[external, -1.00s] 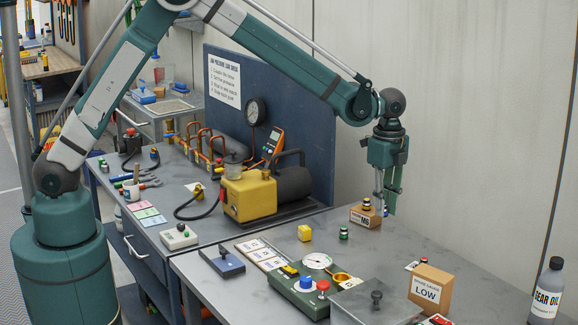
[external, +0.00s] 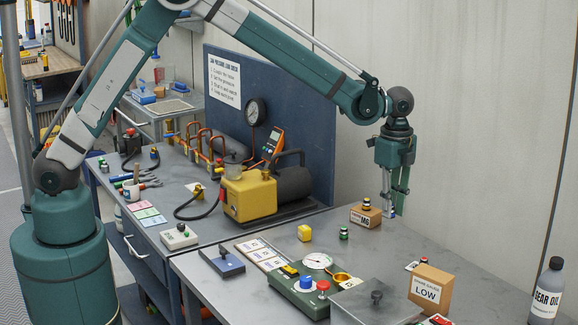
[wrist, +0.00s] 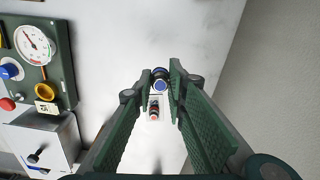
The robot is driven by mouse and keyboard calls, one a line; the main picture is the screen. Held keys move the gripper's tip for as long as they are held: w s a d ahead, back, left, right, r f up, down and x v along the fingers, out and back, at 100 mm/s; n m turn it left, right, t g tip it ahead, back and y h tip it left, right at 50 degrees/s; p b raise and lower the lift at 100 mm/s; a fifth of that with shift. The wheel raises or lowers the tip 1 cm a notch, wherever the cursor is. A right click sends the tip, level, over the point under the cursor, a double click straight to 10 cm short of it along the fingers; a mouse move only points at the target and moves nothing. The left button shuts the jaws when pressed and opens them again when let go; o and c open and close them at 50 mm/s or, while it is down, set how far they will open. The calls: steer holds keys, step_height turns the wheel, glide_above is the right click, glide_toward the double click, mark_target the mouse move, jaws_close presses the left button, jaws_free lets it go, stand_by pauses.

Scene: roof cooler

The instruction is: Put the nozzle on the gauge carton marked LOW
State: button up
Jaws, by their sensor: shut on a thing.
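My gripper (external: 390,203) points down beside the right end of the M6 block. It is shut on a small blue-ended nozzle (external: 392,211), held between the fingertips. In the wrist view the nozzle (wrist: 160,75) shows as a blue disc with a dark body between my fingertips (wrist: 160,82). The brown gauge carton marked LOW (external: 429,290) stands upright on the bench, nearer the camera and to the right of my gripper. Its top looks bare. I cannot make the carton out in the wrist view.
The M6 block (external: 365,219) carries a yellow-and-black fitting. A white card with a small fitting (external: 413,265) lies between my gripper and the carton. The green gauge panel (external: 300,296), a clear-lidded box (external: 360,302) and the gear oil bottle (external: 546,292) stand nearby.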

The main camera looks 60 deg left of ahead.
steer(key=s+d+r+p, duration=0.1)
steer(key=s+d+r, duration=0.2)
steer(key=d, duration=0.6)
steer(key=s+d+r+p, duration=0.2)
steer(key=s+d+r, duration=0.1)
steer(key=d, duration=0.7)
steer(key=s+d+r+p, duration=0.2)
steer(key=s+d+r, duration=0.2)
steer(key=d, duration=0.5)
steer(key=shift+s+d+n, duration=0.2)
steer(key=shift+s+n, duration=0.1)
steer(key=shift+s, duration=0.4)
glide_above(434, 273)
steer(key=shift+f, duration=3.1)
steer(key=shift+f, duration=1.85)
steer(key=shift+f, duration=0.2)
